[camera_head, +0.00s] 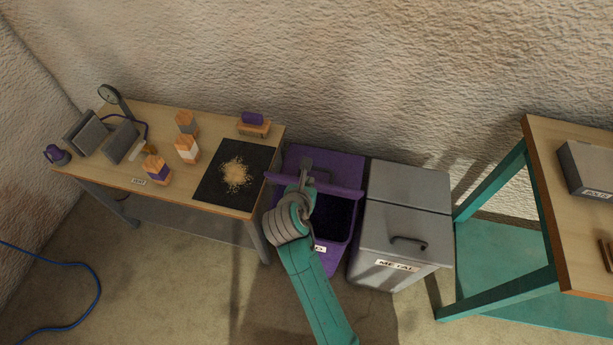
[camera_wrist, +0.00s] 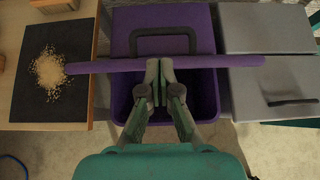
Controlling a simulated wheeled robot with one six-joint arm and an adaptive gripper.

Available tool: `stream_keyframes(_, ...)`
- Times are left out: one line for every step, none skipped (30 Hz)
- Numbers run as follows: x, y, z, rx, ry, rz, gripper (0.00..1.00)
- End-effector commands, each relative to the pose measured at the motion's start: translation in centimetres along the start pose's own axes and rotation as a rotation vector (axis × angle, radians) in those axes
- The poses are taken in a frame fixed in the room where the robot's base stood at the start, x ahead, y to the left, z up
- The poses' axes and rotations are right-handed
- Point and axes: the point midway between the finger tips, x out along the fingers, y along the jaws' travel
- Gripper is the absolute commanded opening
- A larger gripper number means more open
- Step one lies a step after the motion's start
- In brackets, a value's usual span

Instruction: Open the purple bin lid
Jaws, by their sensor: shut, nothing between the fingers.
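The purple bin (camera_head: 325,257) stands between the left table and the grey bin. Its lid's front flap (camera_head: 340,191) is raised about upright and shows nearly edge-on, as a long purple bar (camera_wrist: 215,62) in the wrist view. The dark handle (camera_wrist: 165,32) shows behind that bar. The dark inside of the bin (camera_head: 342,214) is open to view in front of the flap. My gripper (camera_head: 306,164) is shut and empty at the flap's middle. In the wrist view its fingertips (camera_wrist: 160,66) meet the bar's near side; I cannot tell whether they touch. The bin's label is partly hidden by my arm.
The grey METAL bin (camera_head: 405,232) with its lid closed stands close on the right. A wooden table (camera_head: 215,203) with a dark mat (camera_head: 262,160), blocks and tools is close on the left. A teal-framed table (camera_head: 547,180) stands further right. A blue cable (camera_head: 98,287) lies on the floor.

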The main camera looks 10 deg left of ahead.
Motion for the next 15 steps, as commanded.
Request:
stream_keyframes(0.8, -0.1, 0.0, 0.000, 0.002, -0.002, 0.00)
stream_keyframes(1.3, 0.0, 0.0, 0.000, 0.001, -0.002, 0.00)
stream_keyframes(1.9, 0.0, 0.0, 0.000, 0.002, -0.002, 0.00)
stream_keyframes(2.5, 0.0, 0.1, 0.001, 0.001, -0.002, 0.00)
stream_keyframes(3.0, 0.0, 0.1, 0.001, 0.001, -0.002, 0.00)
stream_keyframes(3.7, -0.1, 0.0, 0.001, 0.001, -0.003, 0.00)
stream_keyframes(4.3, -0.1, 0.0, 0.000, 0.001, -0.002, 0.00)
stream_keyframes(4.8, 0.0, 0.1, 0.000, 0.001, -0.002, 0.00)
stream_keyframes(5.4, 0.0, 0.1, 0.000, 0.001, -0.002, 0.00)
stream_keyframes(5.9, 0.0, 0.1, 0.001, 0.000, -0.002, 0.00)
stream_keyframes(6.3, -0.1, 0.0, 0.001, 0.001, -0.002, 0.00)
stream_keyframes(6.8, 0.0, 0.0, 0.001, 0.001, -0.002, 0.00)
stream_keyframes(7.2, 0.0, 0.0, 0.001, 0.001, -0.001, 0.00)
stream_keyframes(7.5, 0.0, 0.1, 0.001, 0.001, -0.001, 0.00)
stream_keyframes(7.8, 0.0, 0.1, 0.001, 0.001, -0.001, 0.00)
